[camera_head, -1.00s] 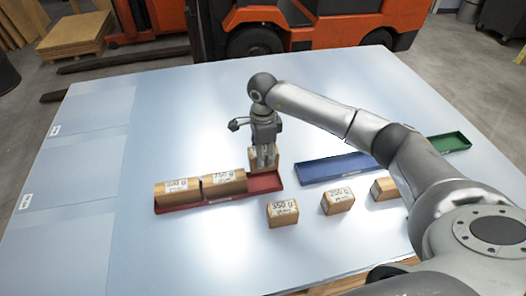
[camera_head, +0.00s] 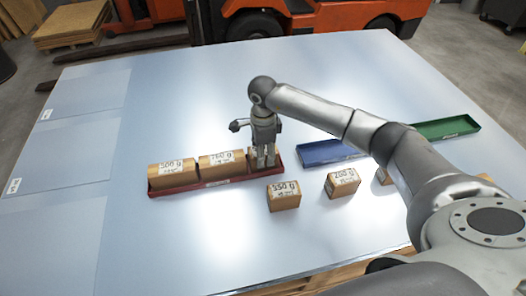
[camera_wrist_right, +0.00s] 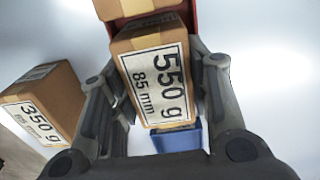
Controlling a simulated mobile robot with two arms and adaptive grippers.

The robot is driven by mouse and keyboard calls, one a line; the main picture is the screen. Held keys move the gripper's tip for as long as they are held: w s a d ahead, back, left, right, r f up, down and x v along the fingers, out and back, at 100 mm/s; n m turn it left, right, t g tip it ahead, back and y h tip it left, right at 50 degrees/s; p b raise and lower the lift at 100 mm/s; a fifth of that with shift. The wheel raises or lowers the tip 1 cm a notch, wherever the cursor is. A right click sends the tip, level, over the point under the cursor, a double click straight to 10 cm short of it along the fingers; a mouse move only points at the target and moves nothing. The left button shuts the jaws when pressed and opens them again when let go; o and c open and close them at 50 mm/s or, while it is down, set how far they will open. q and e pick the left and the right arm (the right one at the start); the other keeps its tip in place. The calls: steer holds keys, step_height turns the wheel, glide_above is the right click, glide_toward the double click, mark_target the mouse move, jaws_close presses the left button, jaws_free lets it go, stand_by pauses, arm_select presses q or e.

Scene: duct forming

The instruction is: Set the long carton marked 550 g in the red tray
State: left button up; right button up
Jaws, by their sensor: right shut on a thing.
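The long carton marked 550 g (camera_wrist_right: 158,72) is between the fingers of my right gripper (camera_wrist_right: 160,105), which is shut on it. In the head view, my right gripper (camera_head: 264,162) is at the right end of the red tray (camera_head: 214,184) and mostly hides the carton (camera_head: 253,154). I cannot tell whether the carton touches the tray floor. Cartons marked 500 g (camera_head: 172,173) and 750 g (camera_head: 222,162) lie in the tray's left and middle parts. My left gripper does not show.
A carton marked 350 g (camera_wrist_right: 40,105) stands in front of the tray, also in the head view (camera_head: 284,196). A 200 g carton (camera_head: 343,183) is to its right, with another partly hidden. Blue (camera_head: 322,152) and green (camera_head: 446,129) trays lie to the right. The table's left is clear.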

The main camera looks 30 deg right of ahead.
steer(key=shift+r, duration=0.15)
steer(key=o, duration=1.4)
step_height(320, 180, up, 12)
